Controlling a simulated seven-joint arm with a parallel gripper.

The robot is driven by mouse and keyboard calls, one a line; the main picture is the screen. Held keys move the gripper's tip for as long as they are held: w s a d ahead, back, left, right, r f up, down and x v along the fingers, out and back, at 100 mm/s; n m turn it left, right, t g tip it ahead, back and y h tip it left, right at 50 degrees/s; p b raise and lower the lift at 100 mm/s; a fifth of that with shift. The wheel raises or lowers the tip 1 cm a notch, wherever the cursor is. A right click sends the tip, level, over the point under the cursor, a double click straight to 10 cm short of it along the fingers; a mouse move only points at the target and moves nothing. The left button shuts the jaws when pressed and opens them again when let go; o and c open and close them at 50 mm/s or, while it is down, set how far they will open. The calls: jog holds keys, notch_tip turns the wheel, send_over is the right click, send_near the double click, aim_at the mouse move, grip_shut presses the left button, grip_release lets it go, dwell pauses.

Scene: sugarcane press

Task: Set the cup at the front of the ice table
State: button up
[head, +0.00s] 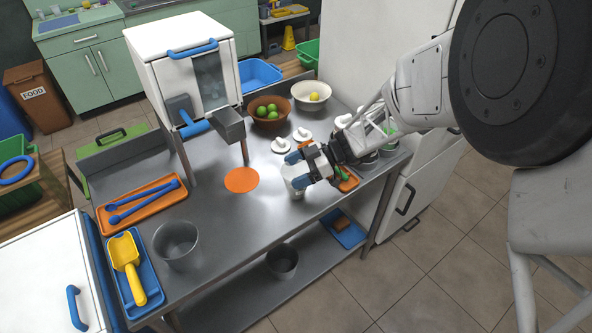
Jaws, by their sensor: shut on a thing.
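My gripper (297,170) has blue fingertips and is shut on a pale, clear-looking cup (292,186). It holds the cup upright over the front right part of the steel table (225,215); I cannot tell whether the cup touches the top. The fingers hide part of the cup. No surface is labelled as the ice table. A white chest with a blue handle (45,270) stands at the lower left, beside a blue tray (147,311) with a yellow scoop (126,262).
A white press machine (181,75) stands at the back, with an orange disc (241,180) before it. A grey bucket (177,242) and an orange tray (140,207) with blue tools are at left. A brown bowl (267,123) of limes is behind. The front middle is clear.

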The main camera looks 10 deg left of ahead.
jog(key=shift+f, duration=0.1)
jog(key=o, duration=0.8)
jog(key=shift+d+r, duration=0.1)
jog(key=shift+r, duration=0.1)
jog(key=shift+v, duration=5.9)
jog(key=shift+r, duration=0.15)
